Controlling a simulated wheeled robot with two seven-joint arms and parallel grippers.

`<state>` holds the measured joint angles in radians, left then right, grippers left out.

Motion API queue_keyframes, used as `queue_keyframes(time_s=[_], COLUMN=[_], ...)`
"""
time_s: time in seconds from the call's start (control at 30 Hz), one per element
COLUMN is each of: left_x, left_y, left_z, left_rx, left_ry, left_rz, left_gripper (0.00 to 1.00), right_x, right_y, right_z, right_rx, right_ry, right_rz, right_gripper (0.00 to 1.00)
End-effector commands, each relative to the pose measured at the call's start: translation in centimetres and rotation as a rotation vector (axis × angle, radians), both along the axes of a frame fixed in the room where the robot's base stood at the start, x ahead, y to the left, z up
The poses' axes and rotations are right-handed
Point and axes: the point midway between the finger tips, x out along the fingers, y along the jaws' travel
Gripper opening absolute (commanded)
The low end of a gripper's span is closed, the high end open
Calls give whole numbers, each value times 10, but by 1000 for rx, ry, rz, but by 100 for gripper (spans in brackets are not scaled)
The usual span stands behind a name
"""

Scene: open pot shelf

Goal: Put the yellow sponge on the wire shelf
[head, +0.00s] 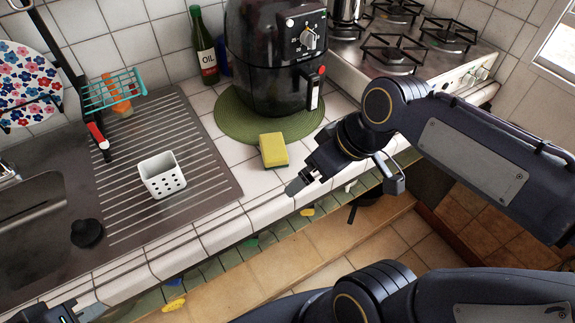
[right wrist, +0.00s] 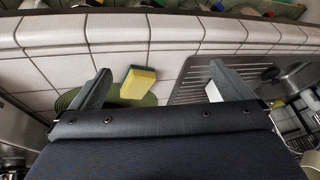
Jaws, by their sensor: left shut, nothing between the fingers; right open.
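The yellow sponge (head: 273,150), with a green layer, lies on the white tiled counter beside the round green mat; it also shows in the right wrist view (right wrist: 138,82). A small turquoise wire shelf (head: 112,90) hangs at the back wall above the drainboard, with an orange item at it. My right gripper (head: 308,186) is above the counter's front edge, apart from the sponge. In the right wrist view its fingers (right wrist: 160,85) are wide apart and empty, with the sponge lower down between them. My left gripper (head: 62,313) is shut and empty, partly cut off at the bottom left.
A white perforated holder (head: 161,175) stands on the ribbed drainboard (head: 205,165). A black air fryer (head: 270,60) stands on the green mat (head: 232,122), with an oil bottle (head: 203,48) behind.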

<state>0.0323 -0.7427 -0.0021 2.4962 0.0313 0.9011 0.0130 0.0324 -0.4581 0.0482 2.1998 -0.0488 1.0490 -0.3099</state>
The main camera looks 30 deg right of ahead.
Motion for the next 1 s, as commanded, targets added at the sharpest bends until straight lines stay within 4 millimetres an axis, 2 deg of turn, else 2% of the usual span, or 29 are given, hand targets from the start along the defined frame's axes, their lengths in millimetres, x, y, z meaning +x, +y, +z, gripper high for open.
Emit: queue_keyframes(time_s=[0.03, 0.2, 0.3, 0.4, 0.5, 0.6, 0.87, 1.0], left_x=[0, 0, 0, 0, 0, 0, 0, 0], left_y=[0, 0, 0, 0, 0, 0, 0, 0], left_z=[-15, -36, -45, -51, -53, -54, -57, -59], left_rx=[0, 0, 0, 0, 0, 0, 0, 0], left_ry=[0, 0, 0, 0, 0, 0, 0, 0], left_rz=[0, 0, 0, 0, 0, 0, 0, 0], left_gripper=[0, 0, 0, 0, 0, 0, 0, 0], right_x=[25, 97, 133, 157, 171, 176, 177, 178], right_y=[-3, -8, -7, -5, -4, -3, 1, 5], right_z=[-5, -8, -15, -23, -27, -32, -60, -80], right_rx=[-60, -221, -275, -303, -317, -321, -321, -320], right_ry=[16, 48, 61, 69, 74, 76, 77, 78], right_rz=[123, 543, 744, 888, 971, 1006, 1007, 1007], right_gripper=[100, 100, 100, 100, 100, 100, 100, 100])
